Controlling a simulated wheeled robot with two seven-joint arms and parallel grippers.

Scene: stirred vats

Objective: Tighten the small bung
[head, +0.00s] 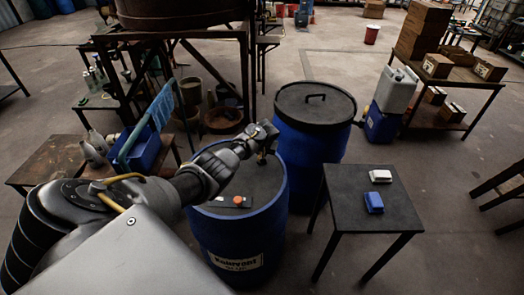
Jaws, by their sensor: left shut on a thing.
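A blue drum (235,243) with a dark top and a pale label stands in front of me. My left gripper (262,157) points down at the far right part of the drum's top, close to the rim. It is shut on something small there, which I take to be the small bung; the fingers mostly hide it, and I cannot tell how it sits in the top. An orange cap (238,200) lies nearer me on the same top, with a small pale piece beside it. My right gripper is not in view.
A second blue drum with a dark handled lid (316,103) stands close behind. A brown bench (60,160) and a metal frame stand at the left.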

